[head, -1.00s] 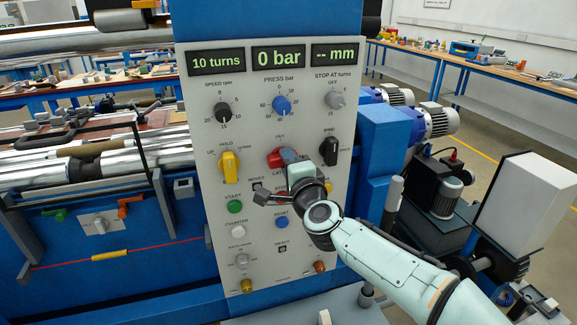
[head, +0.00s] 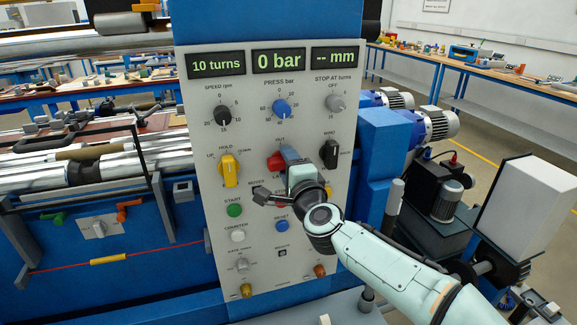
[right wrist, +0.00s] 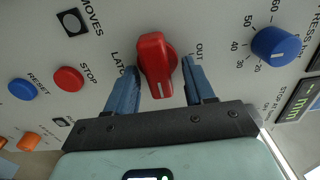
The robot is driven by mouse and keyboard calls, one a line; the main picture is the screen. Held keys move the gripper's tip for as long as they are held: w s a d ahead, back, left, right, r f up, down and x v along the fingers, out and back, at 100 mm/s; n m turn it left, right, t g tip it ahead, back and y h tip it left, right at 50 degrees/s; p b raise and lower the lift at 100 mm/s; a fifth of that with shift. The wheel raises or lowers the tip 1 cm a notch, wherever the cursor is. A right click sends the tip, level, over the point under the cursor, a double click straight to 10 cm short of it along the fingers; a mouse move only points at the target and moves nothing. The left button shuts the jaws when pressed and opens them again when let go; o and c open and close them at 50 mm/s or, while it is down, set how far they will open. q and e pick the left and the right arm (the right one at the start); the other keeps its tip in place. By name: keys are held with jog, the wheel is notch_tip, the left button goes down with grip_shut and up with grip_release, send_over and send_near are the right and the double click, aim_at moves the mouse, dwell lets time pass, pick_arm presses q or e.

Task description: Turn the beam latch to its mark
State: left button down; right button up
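The beam latch, a red knob (right wrist: 157,65) with a white line, is on the grey control panel (right wrist: 105,60). In the right wrist view it sits between the words LATCH and OUT, its white line toward the gripper. In the head view only part of the red knob (head: 274,161) shows; my right gripper (head: 287,156) hides the rest. My right gripper (right wrist: 162,82) is open, one blue finger on each side of the knob. A narrow gap shows on the right; contact on the left is hard to tell. My left gripper is in neither view.
A yellow knob (head: 230,170) is left of the latch and a black WIND knob (head: 329,153) right of it. The blue press knob (head: 282,108) is above. Red STOP (right wrist: 69,79) and blue RESET (right wrist: 23,89) buttons are close to the fingers.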

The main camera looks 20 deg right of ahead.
jog(key=s+b, duration=0.1)
jog(key=s, duration=1.2)
jog(key=shift+s+d, duration=0.2)
jog(key=shift+d, duration=0.05)
jog(key=w+a+f+n+g+p, duration=0.1)
jog(key=w+f+n+g+p, duration=0.15)
jog(key=f, duration=0.95)
jog(key=w+f+n+g+p, duration=0.2)
jog(key=f+n+g, duration=0.1)
jog(key=f, duration=1)
jog(key=s+f+n+g+p, duration=0.1)
jog(key=s+f+n+g, duration=0.2)
jog(key=f, duration=0.6)
jog(key=s+f+n+g+p, duration=0.1)
jog(key=s+f+g+p, duration=0.1)
jog(key=s+f, duration=0.45)
jog(key=s+a+f+n+g+y+p, duration=0.1)
jog(key=s+f+n+g+p, duration=0.1)
jog(key=s+f+g, duration=0.2)
jog(key=s+a+f+n+g+y+p, duration=0.2)
jog(key=s+f+g, duration=0.2)
jog(key=s+f, duration=0.7)
jog(key=s, duration=1)
jog(key=shift+s+a, duration=0.15)
jog(key=shift+a, duration=0.1)
